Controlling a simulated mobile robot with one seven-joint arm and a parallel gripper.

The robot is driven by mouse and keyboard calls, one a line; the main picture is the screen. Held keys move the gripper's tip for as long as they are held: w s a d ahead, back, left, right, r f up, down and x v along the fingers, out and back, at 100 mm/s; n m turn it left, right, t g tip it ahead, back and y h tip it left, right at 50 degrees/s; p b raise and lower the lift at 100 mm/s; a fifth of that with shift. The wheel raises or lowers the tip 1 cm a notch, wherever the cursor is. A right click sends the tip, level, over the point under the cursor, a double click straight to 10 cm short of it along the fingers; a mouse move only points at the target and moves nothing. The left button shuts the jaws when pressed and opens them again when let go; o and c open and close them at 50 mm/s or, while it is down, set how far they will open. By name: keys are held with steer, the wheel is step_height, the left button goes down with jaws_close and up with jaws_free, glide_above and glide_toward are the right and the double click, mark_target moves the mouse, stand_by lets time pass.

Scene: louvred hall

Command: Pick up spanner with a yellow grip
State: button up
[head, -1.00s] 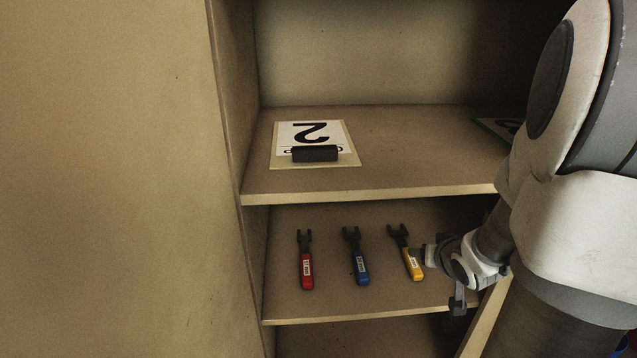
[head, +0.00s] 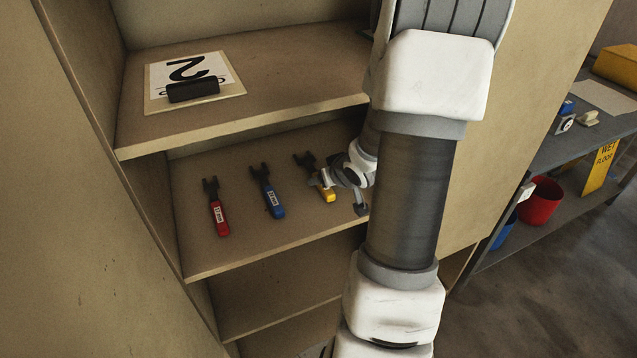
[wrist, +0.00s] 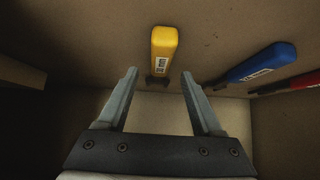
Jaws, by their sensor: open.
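The spanner with a yellow grip (head: 326,193) lies on the middle shelf, the rightmost of three spanners, its dark forked head toward the back. In the wrist view its yellow grip (wrist: 164,44) shows at the top centre, with a white label. My gripper (head: 318,180) is at this spanner from the right side and partly overlaps it in the head view. In the wrist view my gripper (wrist: 159,72) is open, its two fingers apart with nothing held. The spanner's dark neck shows just beyond the gap between the fingertips. I cannot tell whether they touch.
A blue spanner (head: 274,203) and a red spanner (head: 219,220) lie to the left on the same shelf (head: 245,245). The cabinet side wall stands close on the right. A workbench (head: 560,140) stands further right.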

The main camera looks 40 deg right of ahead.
mark_target(315, 174)
steer(key=x, duration=0.3)
steer(key=shift+w+b, duration=0.15)
steer(key=shift+b, duration=0.25)
jaws_close()
